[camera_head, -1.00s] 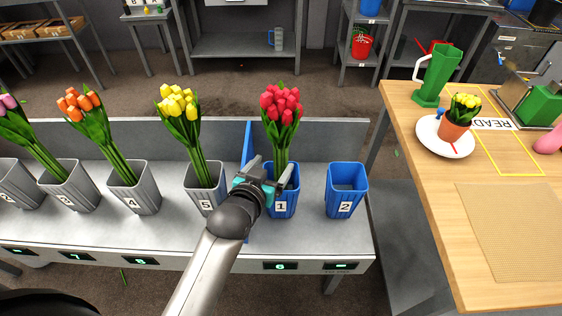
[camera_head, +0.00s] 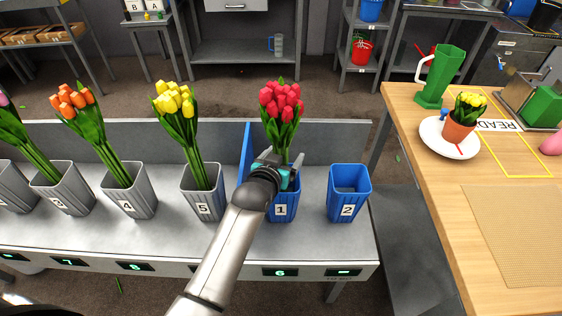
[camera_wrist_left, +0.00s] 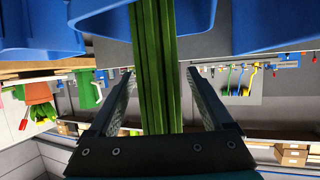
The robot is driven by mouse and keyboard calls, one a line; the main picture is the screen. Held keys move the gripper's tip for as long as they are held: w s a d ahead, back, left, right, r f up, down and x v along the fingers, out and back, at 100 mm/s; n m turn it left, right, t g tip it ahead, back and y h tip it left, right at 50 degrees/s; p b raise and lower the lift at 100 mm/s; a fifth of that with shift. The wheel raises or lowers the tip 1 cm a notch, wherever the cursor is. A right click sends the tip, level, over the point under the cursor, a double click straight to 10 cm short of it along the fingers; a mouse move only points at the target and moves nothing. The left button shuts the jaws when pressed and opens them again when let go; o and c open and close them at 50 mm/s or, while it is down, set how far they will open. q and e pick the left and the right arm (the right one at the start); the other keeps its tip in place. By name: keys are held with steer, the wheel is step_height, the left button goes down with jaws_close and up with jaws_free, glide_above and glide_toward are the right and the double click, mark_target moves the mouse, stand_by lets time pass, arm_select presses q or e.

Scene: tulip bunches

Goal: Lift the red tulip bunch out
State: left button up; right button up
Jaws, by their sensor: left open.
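The red tulip bunch (camera_head: 281,102) stands upright in the blue bucket marked 1 (camera_head: 281,211). Its green stems (camera_wrist_left: 157,65) rise above the rim. My left gripper (camera_head: 283,165) is at the stems, just above the bucket's rim and below the blooms. In the left wrist view the left gripper (camera_wrist_left: 160,90) is open, with one finger on each side of the stems and visible gaps to both. The blooms are not in the left wrist view. My arm hides part of the bucket's left side. My right gripper is not in view.
An empty blue bucket marked 2 (camera_head: 348,196) stands to the right. A blue divider (camera_head: 244,152) and grey bucket 5 (camera_head: 203,193) with yellow tulips (camera_head: 178,108) are to the left. A wooden table (camera_head: 430,150) with a green pitcher (camera_head: 441,76) is at the right.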

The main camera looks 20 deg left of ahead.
arm_select(q)
jaws_close()
stand_by(0.6)
steer(key=shift+r, duration=0.1)
